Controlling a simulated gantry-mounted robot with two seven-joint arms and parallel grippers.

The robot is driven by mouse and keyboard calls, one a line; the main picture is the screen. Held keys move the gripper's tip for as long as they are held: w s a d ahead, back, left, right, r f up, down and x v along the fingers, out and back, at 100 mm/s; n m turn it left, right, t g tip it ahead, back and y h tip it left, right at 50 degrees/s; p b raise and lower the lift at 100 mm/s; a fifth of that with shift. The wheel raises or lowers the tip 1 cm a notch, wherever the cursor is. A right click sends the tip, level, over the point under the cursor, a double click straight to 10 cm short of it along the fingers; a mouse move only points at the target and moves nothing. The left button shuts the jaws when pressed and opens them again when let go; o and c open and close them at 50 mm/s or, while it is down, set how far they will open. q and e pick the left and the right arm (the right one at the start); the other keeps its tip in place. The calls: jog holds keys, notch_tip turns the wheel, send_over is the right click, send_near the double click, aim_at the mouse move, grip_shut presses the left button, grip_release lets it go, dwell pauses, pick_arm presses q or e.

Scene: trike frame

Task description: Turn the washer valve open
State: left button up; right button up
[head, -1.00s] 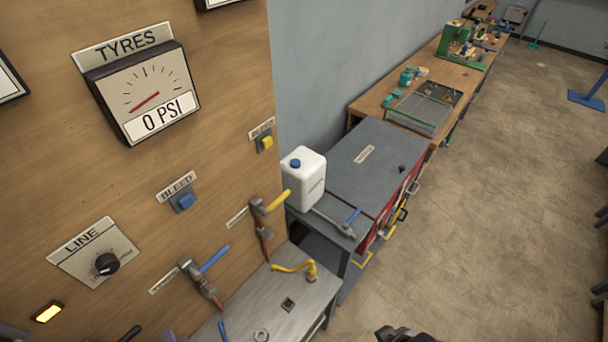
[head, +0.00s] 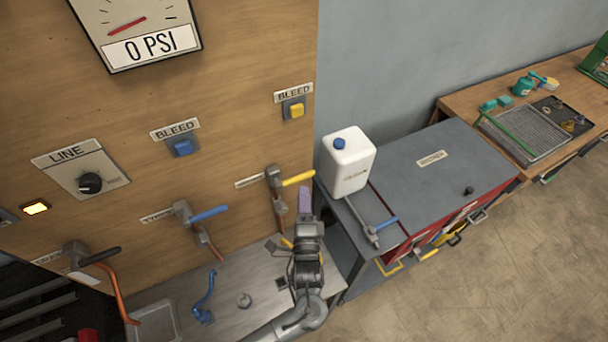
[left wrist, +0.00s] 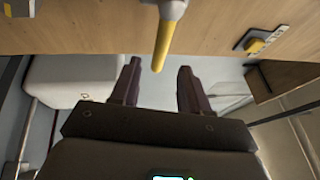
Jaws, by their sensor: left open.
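A valve with a yellow lever (head: 297,179) is on the wooden panel; its lever points right. The yellow lever also shows at the top of the left wrist view (left wrist: 163,45). The small label beside it is too blurred to read, so I cannot tell by name which valve is the washer one. My left gripper (head: 304,190) has purple fingers and is just below the yellow lever's tip. In the left wrist view the fingers (left wrist: 158,67) are apart, with the lever's tip showing at the gap between them. They grip nothing. My right gripper is not in view.
Valves with a blue lever (head: 208,214) and a black lever (head: 100,256) are further left. A white jug (head: 348,162) stands right of the panel on a grey cabinet (head: 430,180). A steel bench (head: 235,322) lies below, with a blue hose fitting (head: 205,298).

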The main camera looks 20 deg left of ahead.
aim_at(302, 175)
pick_arm(q)
jog(key=x, duration=0.7)
jog(key=shift+p, duration=0.4)
jog(key=shift+c, duration=0.3)
grip_shut()
